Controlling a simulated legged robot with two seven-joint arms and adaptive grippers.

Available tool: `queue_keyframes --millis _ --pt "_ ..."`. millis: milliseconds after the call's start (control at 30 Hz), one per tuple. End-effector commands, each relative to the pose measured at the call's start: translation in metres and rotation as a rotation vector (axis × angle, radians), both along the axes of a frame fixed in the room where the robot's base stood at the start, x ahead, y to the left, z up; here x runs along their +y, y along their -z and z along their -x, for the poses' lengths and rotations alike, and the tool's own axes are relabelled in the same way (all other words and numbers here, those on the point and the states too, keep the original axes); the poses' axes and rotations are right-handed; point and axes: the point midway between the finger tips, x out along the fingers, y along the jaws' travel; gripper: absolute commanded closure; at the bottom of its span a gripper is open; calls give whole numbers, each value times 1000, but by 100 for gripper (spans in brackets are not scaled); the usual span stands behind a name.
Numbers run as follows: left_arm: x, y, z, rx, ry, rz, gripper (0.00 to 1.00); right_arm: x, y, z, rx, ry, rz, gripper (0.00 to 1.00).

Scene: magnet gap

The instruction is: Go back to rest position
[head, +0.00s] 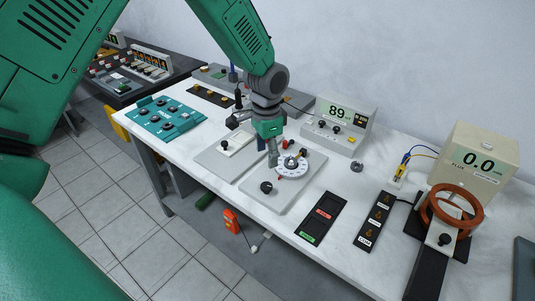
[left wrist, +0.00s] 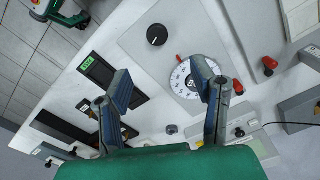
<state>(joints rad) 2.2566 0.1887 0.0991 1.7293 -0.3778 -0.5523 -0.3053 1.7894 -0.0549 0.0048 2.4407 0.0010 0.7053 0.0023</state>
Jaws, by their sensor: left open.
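My left gripper (head: 272,158) reaches down over the white table (head: 345,255) beside a round white dial (head: 291,165) on a light grey plate. In the left wrist view the left gripper (left wrist: 165,92) shows two blue-grey fingers spread apart, with nothing between them. The dial (left wrist: 184,78) lies behind the right-hand finger in that view and is partly covered. I cannot tell whether a finger touches it. A black knob (left wrist: 157,34) sits on the same plate. My right gripper is not in view.
A meter reading 89 (head: 341,121) stands behind the dial. A meter reading 0.0 (head: 476,160) and an orange-brown coil (head: 472,222) stand at the right. A teal panel (head: 164,117) lies at the left. A black tray (head: 321,217) lies near the front edge.

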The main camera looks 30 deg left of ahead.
Motion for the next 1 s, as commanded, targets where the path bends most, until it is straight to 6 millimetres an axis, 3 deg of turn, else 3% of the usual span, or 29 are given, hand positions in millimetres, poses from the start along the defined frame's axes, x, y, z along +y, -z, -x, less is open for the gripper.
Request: queue_keyframes --millis 500,567,667,767,900,1000 --pt "0 1 0 0 0 0 49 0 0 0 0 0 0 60" --pt "-1 5 3 3 -3 3 49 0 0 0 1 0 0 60" --pt "-9 27 20 13 -26 21 49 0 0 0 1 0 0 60" --pt "-22 70 56 29 -85 57 49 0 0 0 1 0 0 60" --pt "-40 134 139 51 -232 98 49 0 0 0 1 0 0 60" --pt "-43 162 199 54 -343 97 49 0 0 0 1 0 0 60"
